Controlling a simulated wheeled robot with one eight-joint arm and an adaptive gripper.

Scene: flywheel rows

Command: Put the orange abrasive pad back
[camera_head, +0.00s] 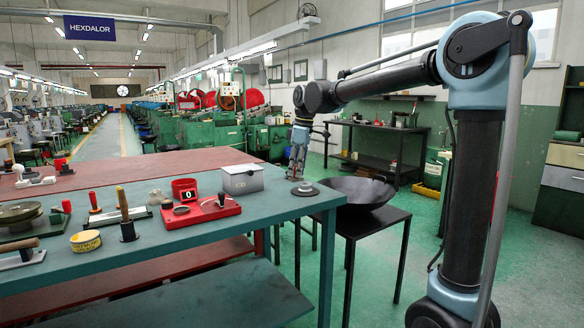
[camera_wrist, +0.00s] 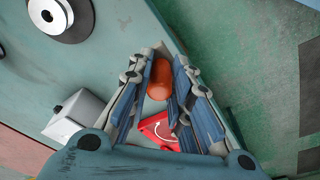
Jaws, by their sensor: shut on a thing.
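In the wrist view, the orange abrasive pad (camera_wrist: 159,78) shows as a rounded orange piece between the fingertips. My gripper (camera_wrist: 161,70) is shut on it. The fingers cover its sides, so its full shape is hidden. In the head view, my gripper (camera_head: 296,170) points down over the right end of the blue-green table (camera_head: 240,232), close to a grey disc with a raised hub (camera_head: 305,189). The pad cannot be made out in that view. The disc also shows at the upper left of the wrist view (camera_wrist: 62,16), apart from the fingers.
A grey lidded box (camera_head: 241,181), a red counter (camera_head: 185,190) and a red base (camera_head: 200,212) stand left of my gripper. Handled tools and a yellow roll (camera_head: 86,241) lie farther left. A wide black bowl (camera_head: 355,193) sits on a black stand beyond the table's right edge.

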